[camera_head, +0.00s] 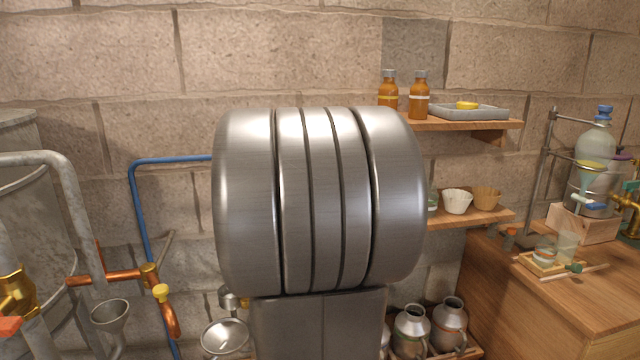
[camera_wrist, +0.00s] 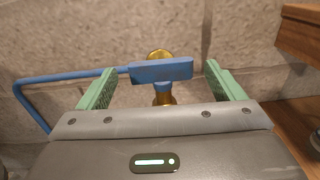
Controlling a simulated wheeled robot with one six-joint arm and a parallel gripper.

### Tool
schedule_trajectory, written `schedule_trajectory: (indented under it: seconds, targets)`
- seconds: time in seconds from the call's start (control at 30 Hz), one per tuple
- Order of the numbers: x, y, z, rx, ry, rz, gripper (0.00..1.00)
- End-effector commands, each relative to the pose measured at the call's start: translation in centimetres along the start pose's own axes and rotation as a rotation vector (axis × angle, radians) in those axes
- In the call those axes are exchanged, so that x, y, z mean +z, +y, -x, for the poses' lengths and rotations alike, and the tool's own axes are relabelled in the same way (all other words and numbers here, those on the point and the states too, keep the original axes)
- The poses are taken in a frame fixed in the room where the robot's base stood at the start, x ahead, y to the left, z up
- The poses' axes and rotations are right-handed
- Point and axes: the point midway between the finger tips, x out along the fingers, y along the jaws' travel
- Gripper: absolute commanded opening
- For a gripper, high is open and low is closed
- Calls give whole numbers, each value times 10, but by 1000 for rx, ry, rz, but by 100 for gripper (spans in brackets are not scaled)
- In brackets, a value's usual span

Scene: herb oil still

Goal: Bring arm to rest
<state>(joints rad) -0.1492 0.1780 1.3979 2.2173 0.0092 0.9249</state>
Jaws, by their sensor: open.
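My gripper (camera_wrist: 158,90) shows in the wrist view with its two green-padded fingers spread wide apart. Between and beyond the fingers is a blue lever handle (camera_wrist: 162,70) on a brass valve (camera_wrist: 160,56). I cannot tell how far the handle is from the fingertips; neither finger visibly presses on it. In the head view my own arm link fills the middle and hides the gripper and the valve.
A blue pipe (camera_head: 137,215) runs along the block wall at left, near a metal vessel (camera_head: 25,240) and funnel (camera_head: 108,314). A wooden bench (camera_head: 590,300) with glassware stands far right; metal cans (camera_head: 450,318) sit low.

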Motion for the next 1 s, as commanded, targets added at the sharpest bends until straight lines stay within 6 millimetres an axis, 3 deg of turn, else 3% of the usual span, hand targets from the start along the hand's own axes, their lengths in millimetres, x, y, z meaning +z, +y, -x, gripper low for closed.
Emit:
schedule_trajectory:
  seconds: [0.23, 1.0]
  targets:
    - [1, 0, -41, 0, 1, 0, 88]
    - [5, -1, -37, 201, 3, 0, 88]
